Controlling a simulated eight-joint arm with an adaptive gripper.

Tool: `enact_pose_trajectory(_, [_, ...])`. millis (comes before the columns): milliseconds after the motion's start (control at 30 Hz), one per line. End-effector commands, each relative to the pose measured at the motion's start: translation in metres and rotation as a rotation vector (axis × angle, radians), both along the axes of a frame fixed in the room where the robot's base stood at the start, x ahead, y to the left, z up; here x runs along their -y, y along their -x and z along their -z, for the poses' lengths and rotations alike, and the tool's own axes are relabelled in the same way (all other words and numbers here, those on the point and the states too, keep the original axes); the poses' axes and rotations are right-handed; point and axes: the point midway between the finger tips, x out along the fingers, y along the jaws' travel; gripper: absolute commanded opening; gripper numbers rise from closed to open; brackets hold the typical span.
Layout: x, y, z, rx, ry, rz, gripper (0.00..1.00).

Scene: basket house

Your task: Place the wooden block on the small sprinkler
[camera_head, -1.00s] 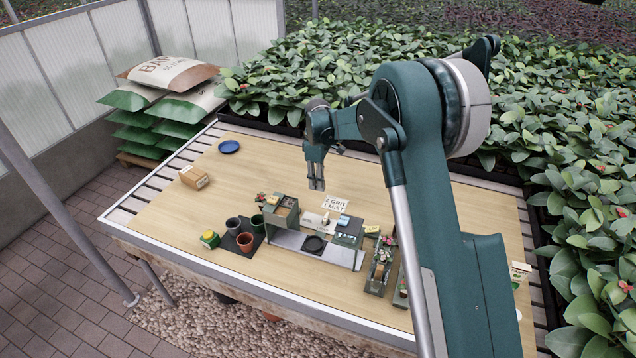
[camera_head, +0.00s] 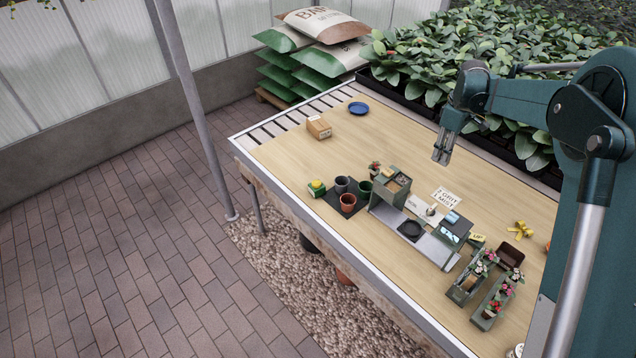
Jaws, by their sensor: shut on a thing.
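My gripper (camera_head: 443,150) hangs above the far part of the table, with its two fingers pointing down and close together. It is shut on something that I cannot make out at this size. A tan, block-like box (camera_head: 319,127) with a pale label rests on the table at the left, well apart from my gripper; I cannot tell if it is the wooden block. A small yellow, several-armed piece (camera_head: 521,229) lies at the right of the table and may be the small sprinkler. It is to the right of and nearer than my gripper.
A grey-green bench unit (camera_head: 400,226) with a black round dish (camera_head: 411,231) stands mid-table. Pots (camera_head: 348,203) stand on a dark mat left of it. Planters with flowers (camera_head: 468,284) are at the near right. A blue plate (camera_head: 358,108) lies at the far left. The left tabletop is mostly clear.

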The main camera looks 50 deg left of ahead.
Motion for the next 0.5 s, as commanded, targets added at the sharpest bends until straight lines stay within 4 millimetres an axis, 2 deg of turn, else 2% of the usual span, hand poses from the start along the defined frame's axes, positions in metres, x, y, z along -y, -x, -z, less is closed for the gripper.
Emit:
enact_pose_trajectory(33, [0.0, 0.001, -0.012, 0.0, 0.0, 0.0, 0.08])
enact_pose_trajectory(200, [-0.005, 0.003, -0.038, 0.0, -0.001, -0.002, 0.08])
enact_pose_trajectory(500, [-0.057, 0.042, -0.036, 0.003, -0.008, 0.004, 0.08])
